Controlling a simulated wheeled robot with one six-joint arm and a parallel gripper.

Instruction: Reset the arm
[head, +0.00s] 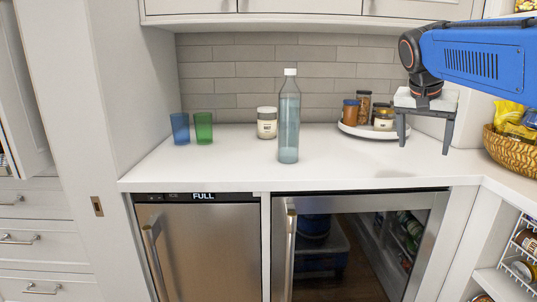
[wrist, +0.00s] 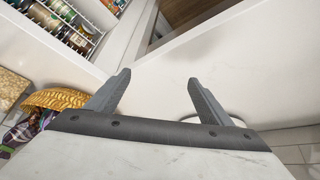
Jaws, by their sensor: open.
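My gripper (head: 426,141) is at the right of the head view, pointing down above the white counter (head: 228,172). Its two grey fingers are spread apart with nothing between them. In the wrist view, my gripper (wrist: 158,88) shows the same two fingers apart over bare white counter. My blue arm reaches in from the right edge of the head view.
A clear bottle (head: 289,122) stands mid-counter, near a lidded jar (head: 267,124). Blue (head: 180,128) and green (head: 203,128) cups stand left. A round tray (head: 347,128) with jars is left of my gripper; a wicker basket (head: 510,150) is right. The front counter is clear.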

